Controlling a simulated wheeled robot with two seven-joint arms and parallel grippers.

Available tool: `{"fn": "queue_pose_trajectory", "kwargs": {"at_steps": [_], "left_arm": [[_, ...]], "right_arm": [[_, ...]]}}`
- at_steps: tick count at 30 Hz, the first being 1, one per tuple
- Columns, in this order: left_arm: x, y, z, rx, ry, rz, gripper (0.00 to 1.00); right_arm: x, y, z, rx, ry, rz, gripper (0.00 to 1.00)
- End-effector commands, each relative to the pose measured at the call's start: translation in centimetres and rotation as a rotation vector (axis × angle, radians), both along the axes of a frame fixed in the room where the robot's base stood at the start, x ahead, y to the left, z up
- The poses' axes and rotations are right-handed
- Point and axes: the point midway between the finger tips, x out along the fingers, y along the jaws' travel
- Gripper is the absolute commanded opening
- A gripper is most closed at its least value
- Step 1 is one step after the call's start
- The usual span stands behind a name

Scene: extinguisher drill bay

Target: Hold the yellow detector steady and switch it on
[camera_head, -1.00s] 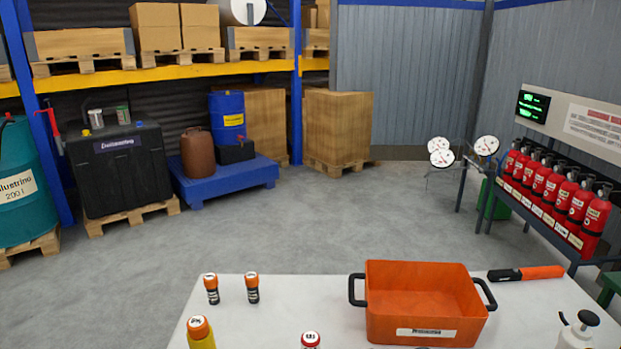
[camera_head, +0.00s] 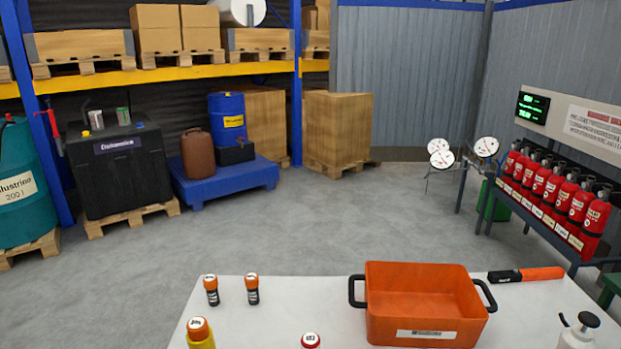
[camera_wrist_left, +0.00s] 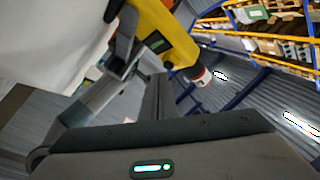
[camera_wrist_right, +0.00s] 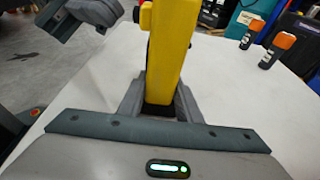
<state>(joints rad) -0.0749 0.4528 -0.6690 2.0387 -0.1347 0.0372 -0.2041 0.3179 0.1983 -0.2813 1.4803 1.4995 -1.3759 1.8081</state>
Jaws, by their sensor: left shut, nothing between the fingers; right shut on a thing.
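The yellow detector (camera_wrist_right: 172,45) stands between the fingers of my right gripper (camera_wrist_right: 160,98), which is shut on its lower body. My left gripper (camera_wrist_left: 159,80) is shut and empty. Its fingers (camera_wrist_right: 112,12) point at the detector's side, seemingly just short of the knob. Neither gripper shows in the head view.
The table between canisters and tray is clear.

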Motion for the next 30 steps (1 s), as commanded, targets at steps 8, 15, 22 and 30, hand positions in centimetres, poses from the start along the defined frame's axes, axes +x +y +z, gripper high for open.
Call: {"fn": "queue_pose_trajectory", "kwargs": {"at_steps": [8,15,22,30], "left_arm": [[-1.3,0.0,-0.1,0.0,0.002,0.0,0.0],[-3.3,0.0,0.0,0.0,0.0,0.0,0.0],[-5.2,0.0,-0.1,0.0,0.002,0.0,0.0],[-6.0,0.0,0.0,0.001,-0.001,0.0,0.0]], "right_arm": [[0.0,0.0,0.0,0.0,0.0,0.0,0.12],[0.0,0.0,0.0,0.0,0.0,0.0,0.12],[0.0,0.0,0.0,0.0,0.0,0.0,0.12],[0.0,0.0,0.0,0.0,0.0,0.0,0.12]]}}
